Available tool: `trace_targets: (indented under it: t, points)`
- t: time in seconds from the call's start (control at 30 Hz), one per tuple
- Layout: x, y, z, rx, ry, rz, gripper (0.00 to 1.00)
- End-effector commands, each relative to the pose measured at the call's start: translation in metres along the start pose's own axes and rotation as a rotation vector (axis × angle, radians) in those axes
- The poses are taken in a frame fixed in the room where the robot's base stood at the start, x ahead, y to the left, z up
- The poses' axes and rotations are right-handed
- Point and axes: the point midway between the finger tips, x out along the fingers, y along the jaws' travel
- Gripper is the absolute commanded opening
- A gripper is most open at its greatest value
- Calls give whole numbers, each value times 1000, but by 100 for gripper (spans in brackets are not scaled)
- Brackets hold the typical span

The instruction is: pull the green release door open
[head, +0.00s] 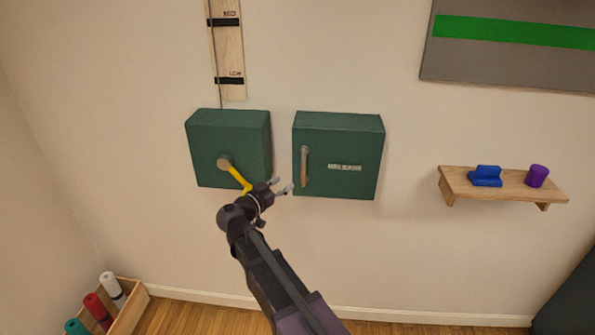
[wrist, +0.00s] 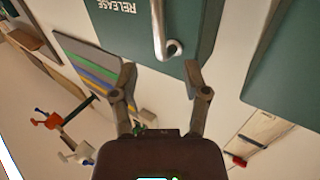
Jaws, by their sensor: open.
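The green release door (head: 345,170) is the front of a green box on the wall, labelled RELEASE, and looks shut. Its upright bar handle (head: 304,166) is near the door's left edge. In the wrist view the door (wrist: 120,35) and handle (wrist: 160,30) show at the top, with the handle's end near the space ahead of my fingers. My gripper (head: 283,185) is open and empty, just left of and below the handle in the head view. In the wrist view my gripper's two fingertips (wrist: 160,75) stand apart with nothing between them.
A second green box (head: 230,140) with a yellow lever (head: 238,178) hangs to the left, close behind my gripper. A wooden shelf (head: 512,187) at the right holds a blue block (head: 486,177) and a purple cylinder (head: 537,176). A wooden crate (head: 127,312) with rolls stands at lower left.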

Motion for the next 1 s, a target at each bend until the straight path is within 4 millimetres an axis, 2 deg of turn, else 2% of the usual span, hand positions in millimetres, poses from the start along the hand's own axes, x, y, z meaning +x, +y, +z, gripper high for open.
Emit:
trace_targets:
  t: [0.53, 0.73, 1.0]
  points:
    - [78, -1, 0, 0, 0, 0, 60]
    - [93, -1, 0, 0, 0, -1, 60]
    - [96, -1, 0, 0, 0, -3, 60]
